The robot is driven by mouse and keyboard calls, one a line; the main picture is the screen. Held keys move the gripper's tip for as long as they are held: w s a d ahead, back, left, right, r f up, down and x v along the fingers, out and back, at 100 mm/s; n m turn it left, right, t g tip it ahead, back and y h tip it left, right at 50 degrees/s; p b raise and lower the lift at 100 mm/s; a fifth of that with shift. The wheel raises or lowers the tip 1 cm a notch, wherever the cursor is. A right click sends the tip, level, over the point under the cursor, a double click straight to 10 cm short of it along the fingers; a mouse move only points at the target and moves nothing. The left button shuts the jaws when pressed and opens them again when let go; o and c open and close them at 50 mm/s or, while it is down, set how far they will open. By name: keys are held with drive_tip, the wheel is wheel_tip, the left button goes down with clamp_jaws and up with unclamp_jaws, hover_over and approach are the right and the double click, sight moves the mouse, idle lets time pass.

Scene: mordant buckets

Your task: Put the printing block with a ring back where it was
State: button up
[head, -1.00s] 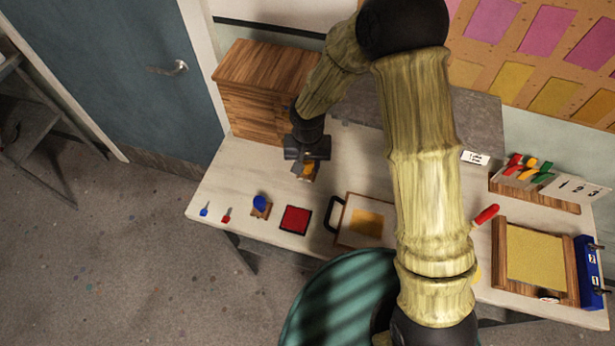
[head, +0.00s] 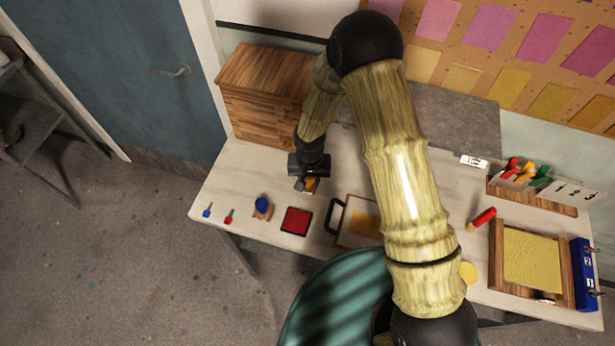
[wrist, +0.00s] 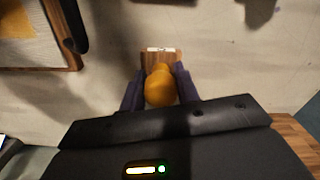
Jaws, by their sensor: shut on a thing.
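My gripper (head: 309,184) is shut on the orange knob (wrist: 160,86) of a small wooden printing block (wrist: 172,56). In the head view the block (head: 312,188) is partly hidden under the gripper, between the drawer cabinet and the red pad. A pale label with a small mark shows on the block's edge in the wrist view, too small to read. I cannot tell whether the block touches the table. Another block with a blue knob (head: 262,205) stands near the table's front left edge.
A red ink pad (head: 297,221) and a framed tray with a black handle (head: 335,216) lie in front of the gripper. A wooden drawer cabinet (head: 262,95) stands behind it. Small blue and red items (head: 229,216) lie at left. Bare table (head: 240,170) shows left of the gripper.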

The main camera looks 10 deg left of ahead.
drive_tip(key=shift+s+f, duration=0.1)
drive_tip(key=shift+s, duration=0.05)
drive_tip(key=o, duration=0.8)
drive_tip(key=shift+a, duration=0.1)
wheel_tip(320, 180, up, 12)
drive_tip(key=shift+r+b, duration=0.15)
drive_tip(key=shift+b, duration=1.05)
